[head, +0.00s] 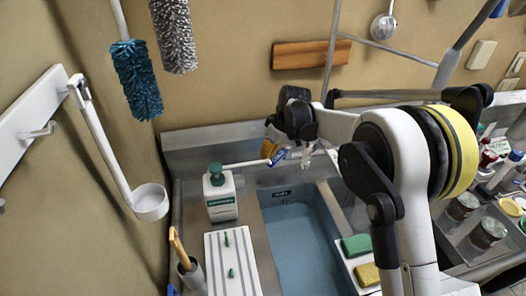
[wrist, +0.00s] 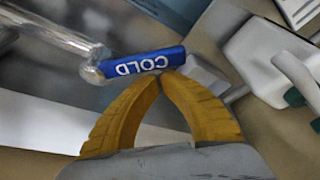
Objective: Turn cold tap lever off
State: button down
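The cold tap lever (wrist: 143,63) is a blue bar marked COLD on a chrome tap body (wrist: 90,68). In the wrist view it lies across the tips of my gripper (wrist: 168,76). The yellow fingers come together at their tips, right at the lever's near edge; contact is not certain, and the lever does not appear to be between them. In the head view my gripper (head: 271,146) is at the back of the sink, close beside the blue lever (head: 278,157). My arm hides part of the tap there.
The sink basin (head: 300,245) holds bluish water. A soap bottle (head: 220,193) stands left of it, beside a white ribbed board (head: 232,262). Green (head: 356,245) and yellow (head: 367,275) sponges lie to the right. A ladle (head: 150,201) and brushes (head: 137,80) hang at left.

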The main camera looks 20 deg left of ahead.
jog(key=shift+d, duration=0.1)
jog(key=shift+s+d+n, duration=0.55)
jog(key=shift+d+n, duration=0.15)
jog(key=shift+d, duration=0.2)
jog(key=shift+a, duration=0.15)
